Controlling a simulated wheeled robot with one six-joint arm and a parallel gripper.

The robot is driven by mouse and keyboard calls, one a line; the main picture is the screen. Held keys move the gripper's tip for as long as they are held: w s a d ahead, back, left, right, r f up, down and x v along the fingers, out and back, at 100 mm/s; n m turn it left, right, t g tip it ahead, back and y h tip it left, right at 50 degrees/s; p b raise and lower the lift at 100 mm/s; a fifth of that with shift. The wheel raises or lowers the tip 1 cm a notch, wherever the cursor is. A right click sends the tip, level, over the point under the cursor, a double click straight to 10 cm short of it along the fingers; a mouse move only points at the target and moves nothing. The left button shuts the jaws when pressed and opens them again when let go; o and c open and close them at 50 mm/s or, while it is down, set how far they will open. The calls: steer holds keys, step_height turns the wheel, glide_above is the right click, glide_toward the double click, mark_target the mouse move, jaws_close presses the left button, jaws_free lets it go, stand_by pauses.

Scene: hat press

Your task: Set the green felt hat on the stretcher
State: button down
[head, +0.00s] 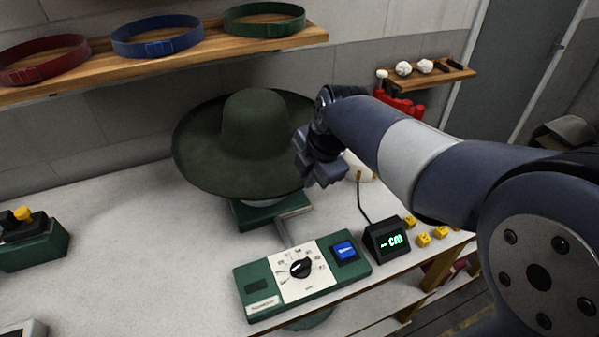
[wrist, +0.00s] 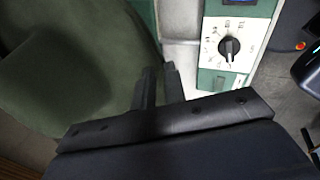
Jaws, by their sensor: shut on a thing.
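The green felt hat (head: 245,140) is crown up with its wide brim slightly tilted, over the stretcher (head: 268,213) on the white bench. A pale part shows just under the brim; the rest of the stretcher's top is hidden by the hat. My gripper (head: 312,165) is at the brim's right edge, shut on it. In the wrist view the hat (wrist: 75,70) fills the left side and my gripper's fingers (wrist: 160,85) stand at its edge. I cannot tell whether the hat rests fully on the stretcher.
A green control panel with a dial (head: 300,268) and blue button (head: 345,250) lies in front. A small display (head: 386,240) and several yellow blocks (head: 424,239) are to its right. A shelf (head: 200,55) with red, blue and green bands hangs above. A green device (head: 32,242) stands left.

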step_height(320, 180, down, 13)
steer(key=b, duration=1)
steer(key=shift+f, duration=0.15)
steer(key=shift+a+f+b, duration=0.1)
steer(key=shift+f+b, duration=1.35)
steer(key=shift+b, duration=0.05)
stand_by(0.6)
stand_by(0.3)
steer(key=c, duration=1.4)
jaws_free()
steer(key=v, duration=1.1)
steer(key=shift+p, duration=0.4)
steer(key=shift+f, duration=0.15)
